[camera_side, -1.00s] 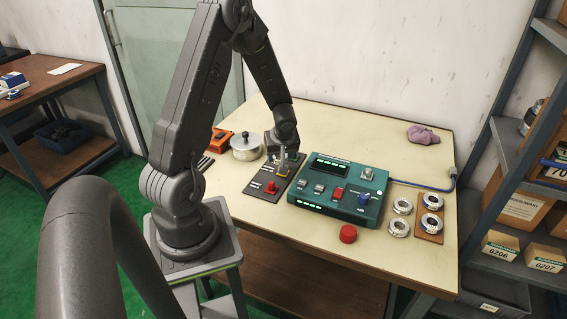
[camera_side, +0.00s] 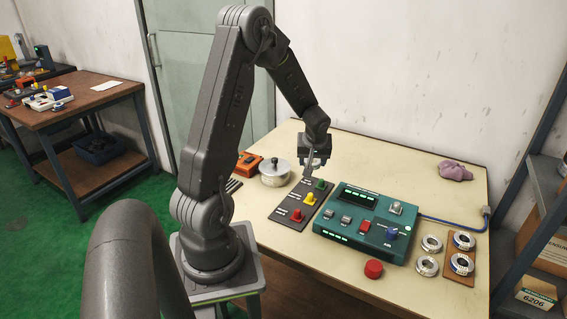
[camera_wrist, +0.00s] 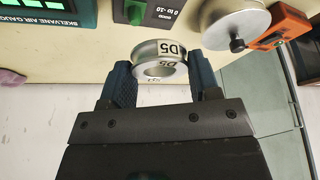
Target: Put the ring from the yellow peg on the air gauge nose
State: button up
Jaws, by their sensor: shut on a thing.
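My gripper (camera_side: 314,164) is shut on a silver bearing ring (camera_wrist: 160,58) marked D5, held between the fingertips in the wrist view. In the side view the gripper is in the air above the far end of the dark peg board, and the ring is hard to make out. The yellow peg (camera_side: 309,198) is bare, between a red peg (camera_side: 296,215) and a green peg (camera_side: 320,184). The teal air gauge (camera_side: 350,236) stands right of the board. It has a silver fitting (camera_side: 396,208) and a blue part (camera_side: 391,232) on top; I cannot tell which is the nose.
Several loose rings (camera_side: 427,265) lie right of the gauge, some on a brown board (camera_side: 458,279). A red button (camera_side: 373,269) stands in front. A lidded pot (camera_side: 273,174) and an orange box (camera_side: 249,163) stand left of the gripper. A purple cloth (camera_side: 455,171) lies at the back.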

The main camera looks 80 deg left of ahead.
jog(key=w+d+m, duration=0.2)
jog(key=w+d, duration=0.4)
jog(key=w, duration=0.6)
jog(key=m+t, duration=0.1)
jog(key=m, duration=0.1)
send_over(397, 204)
jog(key=shift+f+h, duration=0.2)
jog(key=shift+h, duration=0.2)
jog(key=shift+f, duration=1.95)
jog(key=shift+f, duration=0.4)
jog(key=shift+f, duration=0.35)
jog(key=shift+f, duration=1)
jog(key=o, duration=1.1)
